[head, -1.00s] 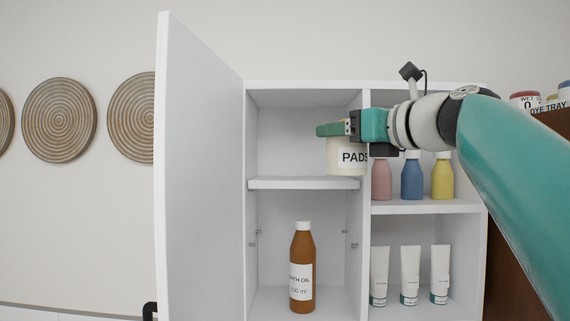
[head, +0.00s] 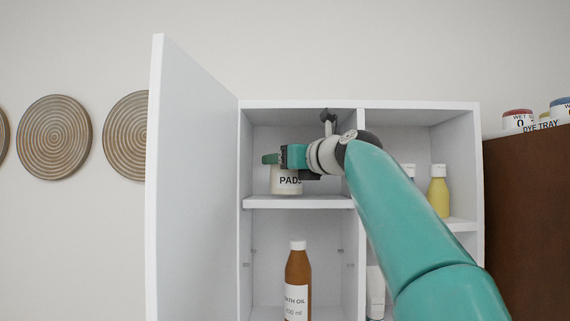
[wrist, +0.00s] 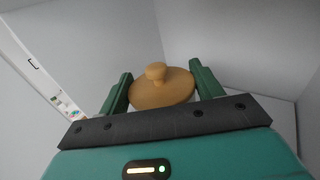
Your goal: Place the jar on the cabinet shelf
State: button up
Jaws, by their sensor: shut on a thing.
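The jar (head: 287,181) is cream with a "PADS" label and is inside the upper left compartment of the white cabinet, at or just above the shelf (head: 298,202). I cannot tell whether its base touches. My gripper (head: 270,159) is shut on the jar near its top and hides its lid in the head view. In the wrist view, the tan knobbed lid (wrist: 160,88) sits between the green fingers of my gripper (wrist: 160,92). The jar looks upright.
The open cabinet door (head: 195,180) stands on the left. A divider (head: 359,125) is close to my arm. A brown bath oil bottle (head: 297,283) stands below; a yellow bottle (head: 438,192) is on the right shelf. Tins (head: 518,119) stand on a brown unit.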

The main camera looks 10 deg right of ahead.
jog(key=shift+w+a, duration=0.15)
jog(key=shift+w, duration=0.15)
jog(key=shift+s+f, duration=0.2)
jog(key=shift+s, duration=0.1)
jog(key=shift+w+f, duration=0.1)
jog(key=shift+w, duration=0.15)
jog(key=shift+s, duration=0.2)
jog(key=o, duration=1.4)
jog(key=shift+w+f, duration=0.15)
jog(key=shift+w, duration=0.05)
jog(key=shift+o, duration=0.2)
jog(key=shift+s, duration=0.1)
jog(key=shift+s+r, duration=0.1)
jog(key=shift+r, duration=0.15)
jog(key=v, duration=1.1)
jog(key=shift+s+d, duration=0.25)
jog(key=shift+s, duration=0.05)
